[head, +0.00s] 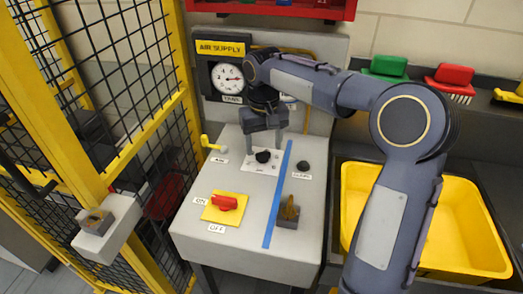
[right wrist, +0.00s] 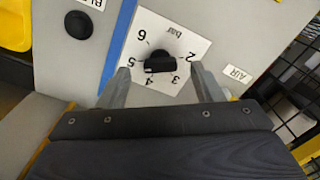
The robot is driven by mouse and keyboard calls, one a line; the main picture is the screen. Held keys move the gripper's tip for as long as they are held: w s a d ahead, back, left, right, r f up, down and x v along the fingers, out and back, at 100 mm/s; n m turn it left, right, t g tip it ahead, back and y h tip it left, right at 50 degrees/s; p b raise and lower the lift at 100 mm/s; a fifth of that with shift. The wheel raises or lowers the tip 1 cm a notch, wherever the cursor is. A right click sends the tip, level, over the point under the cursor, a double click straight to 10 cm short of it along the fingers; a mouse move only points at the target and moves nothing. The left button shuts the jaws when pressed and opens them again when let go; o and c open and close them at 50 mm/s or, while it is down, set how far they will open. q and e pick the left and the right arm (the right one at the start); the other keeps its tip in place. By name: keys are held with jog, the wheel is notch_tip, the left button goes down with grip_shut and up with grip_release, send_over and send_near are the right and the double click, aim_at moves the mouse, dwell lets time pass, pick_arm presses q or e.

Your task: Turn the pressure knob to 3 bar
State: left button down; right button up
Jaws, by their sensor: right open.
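The black pressure knob (head: 263,156) sits on a white dial plate (head: 254,165) on the grey bench. My left gripper is not in view.
A yellow air lever (head: 211,145) is left of the dial plate. A blue strip (head: 277,195) and another black knob (head: 302,166) are to its right. A red switch (head: 224,202) sits nearer the front. A yellow mesh fence (head: 104,190) stands left, a yellow bin (head: 478,258) right.

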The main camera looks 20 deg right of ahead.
aim_at(263, 156)
jog(key=shift+f, duration=1.3)
jog(key=c, duration=1)
jog(key=shift+r, duration=0.1)
